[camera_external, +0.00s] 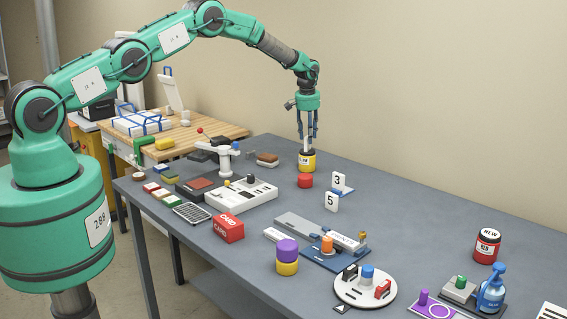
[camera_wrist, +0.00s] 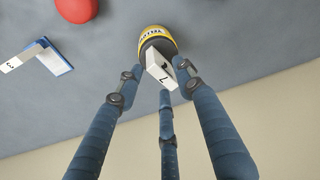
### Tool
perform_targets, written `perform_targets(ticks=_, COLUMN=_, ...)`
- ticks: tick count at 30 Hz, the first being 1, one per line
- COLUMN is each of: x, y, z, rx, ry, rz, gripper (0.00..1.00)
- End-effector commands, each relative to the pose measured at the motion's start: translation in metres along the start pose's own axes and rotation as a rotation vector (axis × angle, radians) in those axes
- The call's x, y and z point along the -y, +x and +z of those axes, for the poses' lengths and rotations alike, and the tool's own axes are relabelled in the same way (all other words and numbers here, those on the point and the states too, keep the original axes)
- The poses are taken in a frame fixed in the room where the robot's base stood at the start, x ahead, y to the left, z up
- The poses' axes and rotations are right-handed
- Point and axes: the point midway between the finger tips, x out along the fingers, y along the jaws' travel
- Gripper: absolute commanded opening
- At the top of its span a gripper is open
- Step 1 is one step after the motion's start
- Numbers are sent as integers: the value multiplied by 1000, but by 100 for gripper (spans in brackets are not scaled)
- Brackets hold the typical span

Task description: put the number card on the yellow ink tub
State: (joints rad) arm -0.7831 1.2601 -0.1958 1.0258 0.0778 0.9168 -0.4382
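The yellow ink tub (camera_external: 307,165) stands upright on the grey table below my gripper (camera_external: 308,145). In the wrist view the yellow tub (camera_wrist: 152,30) is partly behind a white number card (camera_wrist: 158,64) with a dark digit that looks like 7. The card appears to be at the tub's top, tilted in the picture; whether it rests fully there I cannot tell. The three blue fingers of my gripper (camera_wrist: 160,78) surround the card. A gap shows between the left finger and the card, so the gripper looks open.
A red round thing (camera_external: 305,181) sits just in front of the tub. Number cards 3 (camera_external: 338,181) and 5 (camera_external: 331,202) stand nearby to the right. A grey-and-white machine (camera_external: 226,158) stands to the left. The table behind the tub is clear.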

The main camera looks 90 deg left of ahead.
Motion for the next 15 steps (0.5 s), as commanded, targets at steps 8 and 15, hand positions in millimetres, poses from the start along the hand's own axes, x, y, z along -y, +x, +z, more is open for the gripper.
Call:
perform_targets(ticks=8, x=0, y=-37, z=-1, rx=-3, ry=0, rz=1, gripper=37)
perform_targets(ticks=15, x=0, y=-71, z=-1, rx=-3, ry=0, rz=1, gripper=37)
